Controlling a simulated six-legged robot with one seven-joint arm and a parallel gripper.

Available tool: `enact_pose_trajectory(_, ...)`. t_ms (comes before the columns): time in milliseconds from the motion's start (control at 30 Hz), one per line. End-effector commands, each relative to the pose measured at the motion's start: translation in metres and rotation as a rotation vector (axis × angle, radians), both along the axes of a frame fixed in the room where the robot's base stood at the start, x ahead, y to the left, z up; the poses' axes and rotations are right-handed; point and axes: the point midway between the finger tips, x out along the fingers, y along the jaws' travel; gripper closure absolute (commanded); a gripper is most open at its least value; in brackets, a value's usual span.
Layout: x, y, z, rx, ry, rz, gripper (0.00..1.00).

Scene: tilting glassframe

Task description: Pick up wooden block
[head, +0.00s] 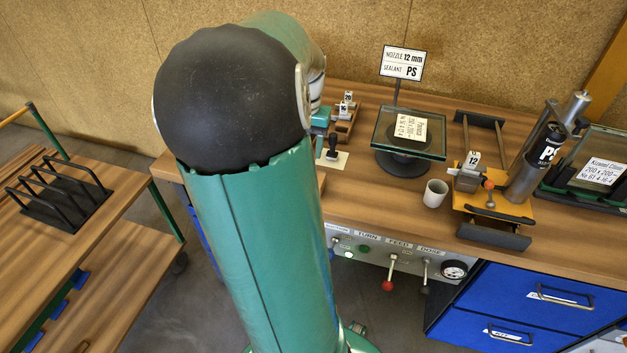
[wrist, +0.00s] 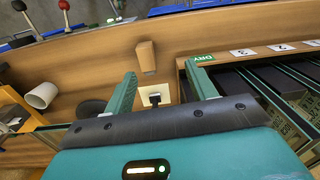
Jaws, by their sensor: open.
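The wooden block (wrist: 147,55) is a small light-brown piece on the wooden bench top in the wrist view. It lies beyond my fingertips, a little left of the middle of the gap. My gripper (wrist: 160,68) has two green fingers spread wide, with nothing held between them.
A black-handled stamp (wrist: 155,98) on a pale card is between my fingers' bases in the wrist view. A rack of glass panes (wrist: 265,85) stands close on the right. A white cup (head: 435,193) and a glass turntable (head: 409,135) are on the bench.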

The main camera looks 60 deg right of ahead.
Motion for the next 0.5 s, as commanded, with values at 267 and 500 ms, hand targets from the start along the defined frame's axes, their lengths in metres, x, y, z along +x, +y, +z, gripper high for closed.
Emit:
enact_pose_trajectory(267,-0.024,-0.024,-0.017,-0.012,0.042,-0.086,0.44)
enact_pose_trajectory(500,-0.024,-0.023,-0.064,-0.011,0.042,-0.084,0.44)
